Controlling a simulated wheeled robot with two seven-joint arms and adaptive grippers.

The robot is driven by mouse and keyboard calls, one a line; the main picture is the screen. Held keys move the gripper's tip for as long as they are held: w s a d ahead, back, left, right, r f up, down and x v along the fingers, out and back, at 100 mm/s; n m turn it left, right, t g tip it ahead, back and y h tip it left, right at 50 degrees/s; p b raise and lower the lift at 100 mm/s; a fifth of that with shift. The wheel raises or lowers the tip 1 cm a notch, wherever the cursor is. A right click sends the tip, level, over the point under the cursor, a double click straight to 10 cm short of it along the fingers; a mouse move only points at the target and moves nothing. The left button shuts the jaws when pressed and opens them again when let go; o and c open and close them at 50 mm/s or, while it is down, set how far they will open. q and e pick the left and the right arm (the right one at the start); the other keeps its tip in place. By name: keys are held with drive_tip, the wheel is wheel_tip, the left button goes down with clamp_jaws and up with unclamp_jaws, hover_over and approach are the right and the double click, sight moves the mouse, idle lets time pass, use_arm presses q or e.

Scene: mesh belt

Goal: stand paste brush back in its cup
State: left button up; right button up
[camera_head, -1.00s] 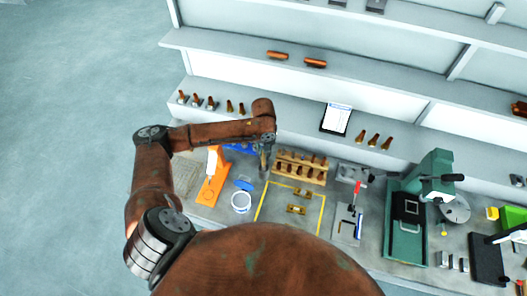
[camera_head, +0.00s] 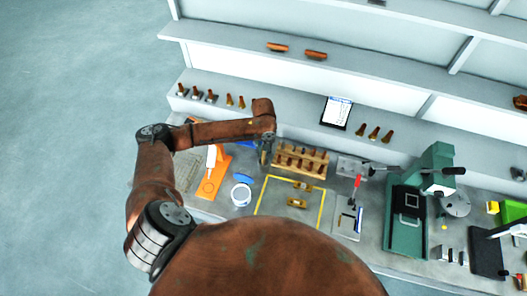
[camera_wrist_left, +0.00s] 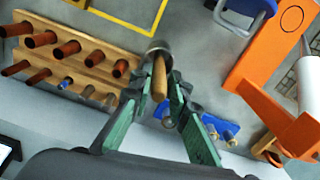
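The paste brush shows in the left wrist view as a tan wooden handle (camera_wrist_left: 159,80) between the fingertips of my left gripper (camera_wrist_left: 160,82). The fingers close in on both sides of the handle and look shut on it. At the handle's far end is a dark grey round piece (camera_wrist_left: 158,46), which looks like the cup; the brush's lower end is hidden there. I cannot tell how deep it sits. In the head view my left gripper (camera_head: 265,155) points down just left of the wooden rack, and the brush is too small to make out. My right gripper is not in view.
The wooden rack (camera_head: 301,161) of brown-handled tools stands close beside the gripper. A yellow-outlined area (camera_head: 272,210) holds small brass pieces. A green press (camera_head: 405,235) stands right.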

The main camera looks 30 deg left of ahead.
use_arm(q)
drive_tip(key=o, duration=0.4)
wheel_tip(320, 180, up, 12)
idle(0.6)
idle(0.8)
